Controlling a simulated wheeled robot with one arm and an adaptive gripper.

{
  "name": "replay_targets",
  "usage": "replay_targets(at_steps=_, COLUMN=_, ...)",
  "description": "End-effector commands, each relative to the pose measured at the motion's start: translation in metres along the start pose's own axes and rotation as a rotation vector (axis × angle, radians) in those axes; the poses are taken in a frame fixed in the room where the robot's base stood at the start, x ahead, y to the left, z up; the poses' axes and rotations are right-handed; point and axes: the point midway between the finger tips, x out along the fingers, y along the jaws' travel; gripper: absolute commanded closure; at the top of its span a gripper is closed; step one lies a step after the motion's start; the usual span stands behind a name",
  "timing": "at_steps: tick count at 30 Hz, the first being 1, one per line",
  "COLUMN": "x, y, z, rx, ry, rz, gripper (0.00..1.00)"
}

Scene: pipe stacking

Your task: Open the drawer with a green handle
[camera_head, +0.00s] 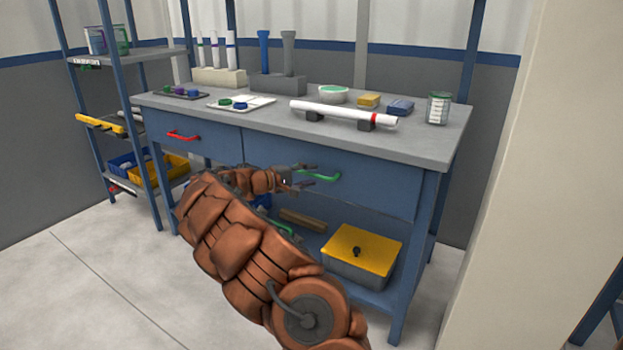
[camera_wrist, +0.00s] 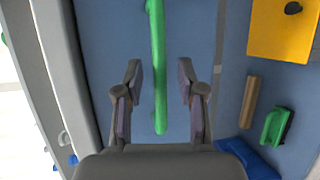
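The green handle (camera_head: 320,175) is on the front of the right-hand blue drawer (camera_head: 385,190) under the workbench top. The drawer looks closed. In the wrist view the green handle (camera_wrist: 158,75) runs lengthwise, and its near end lies between my two fingers. My gripper (camera_head: 305,178) is at the left part of the handle in the head view. My gripper also shows in the wrist view (camera_wrist: 160,85), with its fingers spread apart on either side of the handle. I cannot tell any contact between fingers and handle.
A left drawer with a red handle (camera_head: 183,135) is beside it. On the lower shelf are a yellow-lidded box (camera_head: 362,250) and a wooden block (camera_head: 303,220). The benchtop holds a white pipe (camera_head: 340,113) on supports. A shelf rack (camera_head: 140,125) stands left; the floor in front is open.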

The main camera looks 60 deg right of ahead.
Motion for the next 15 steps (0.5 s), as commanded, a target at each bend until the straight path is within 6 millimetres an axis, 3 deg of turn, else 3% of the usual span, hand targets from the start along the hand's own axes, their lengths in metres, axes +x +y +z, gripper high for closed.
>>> replay_targets(at_steps=4, x=0.0102, y=-0.0009, z=0.0001, rx=0.001, ry=0.000, rz=-0.001, gripper=0.61)
replay_targets(at_steps=13, x=0.0121, y=0.0000, z=0.0003, rx=0.000, ry=0.000, rz=-0.001, gripper=0.61)
replay_targets(at_steps=15, x=0.0121, y=-0.0001, z=0.0004, rx=0.000, ry=0.000, rz=-0.001, gripper=0.67)
